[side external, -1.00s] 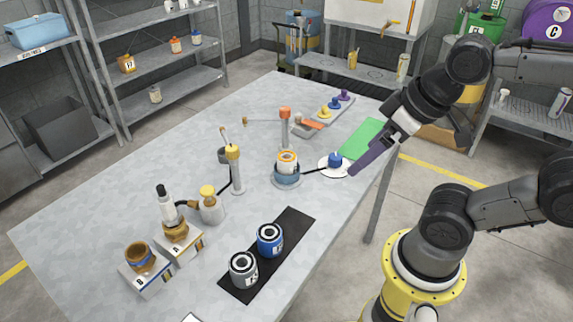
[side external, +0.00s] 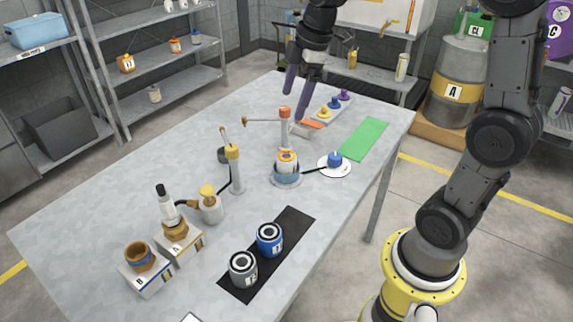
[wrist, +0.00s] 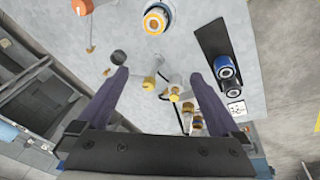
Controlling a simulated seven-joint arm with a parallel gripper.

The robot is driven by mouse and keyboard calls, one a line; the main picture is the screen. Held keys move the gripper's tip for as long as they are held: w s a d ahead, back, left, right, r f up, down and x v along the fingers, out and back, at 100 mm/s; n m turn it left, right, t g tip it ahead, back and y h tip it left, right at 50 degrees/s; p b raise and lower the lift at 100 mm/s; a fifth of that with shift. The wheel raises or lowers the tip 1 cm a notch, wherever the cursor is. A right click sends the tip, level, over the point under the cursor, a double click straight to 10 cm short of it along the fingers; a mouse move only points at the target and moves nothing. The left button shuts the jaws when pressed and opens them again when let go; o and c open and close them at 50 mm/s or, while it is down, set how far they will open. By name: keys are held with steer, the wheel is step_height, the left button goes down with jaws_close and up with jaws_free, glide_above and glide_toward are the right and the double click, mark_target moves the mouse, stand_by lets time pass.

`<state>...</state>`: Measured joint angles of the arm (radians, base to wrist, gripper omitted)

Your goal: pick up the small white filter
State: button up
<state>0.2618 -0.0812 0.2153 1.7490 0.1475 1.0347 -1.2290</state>
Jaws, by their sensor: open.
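No thing is clearly marked as the small white filter. A small white cylinder with a black top (side external: 167,207) stands upright on an amber fitting on the box marked A (side external: 181,245), at the left of the table. A white-bodied can with an orange-ringed top (side external: 287,163) stands at mid-table in a blue-grey holder; its top shows in the wrist view (wrist: 155,20). My gripper (side external: 294,106) is open and empty, with purple fingers pointing down over the table's far part. In the wrist view my gripper (wrist: 158,75) has nothing between its fingertips.
An orange-topped post (side external: 285,125) with a side arm stands close below my fingers. A yellow-topped post (side external: 234,168), a dark cup (side external: 224,155) and a yellow-capped jar (side external: 210,205) stand left. Blue (side external: 270,240) and grey (side external: 243,269) tins stand on a black mat. A green mat (side external: 364,139) is bare.

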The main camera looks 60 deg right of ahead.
steer(key=w+d+f+m+g, duration=0.1)
steer(key=w+d+f+g, duration=0.15)
steer(key=d+f, duration=0.45)
glide_above(286, 155)
steer(key=s+d, duration=0.1)
steer(key=d, duration=0.1)
steer(key=shift+t, duration=0.35)
steer(key=f, duration=0.8)
steer(key=shift+a+f, duration=0.2)
steer(key=shift+f, duration=0.1)
steer(key=f, duration=0.1)
steer(key=a+f, duration=0.1)
steer(key=f, duration=0.2)
steer(key=shift+w+a+f, duration=0.1)
steer(key=shift+w+a, duration=0.15)
steer(key=shift+a, duration=0.1)
steer(key=shift+w+f, duration=0.1)
steer(key=shift+f, duration=0.45)
steer(key=c, duration=1.6)
steer(key=shift+r, duration=0.15)
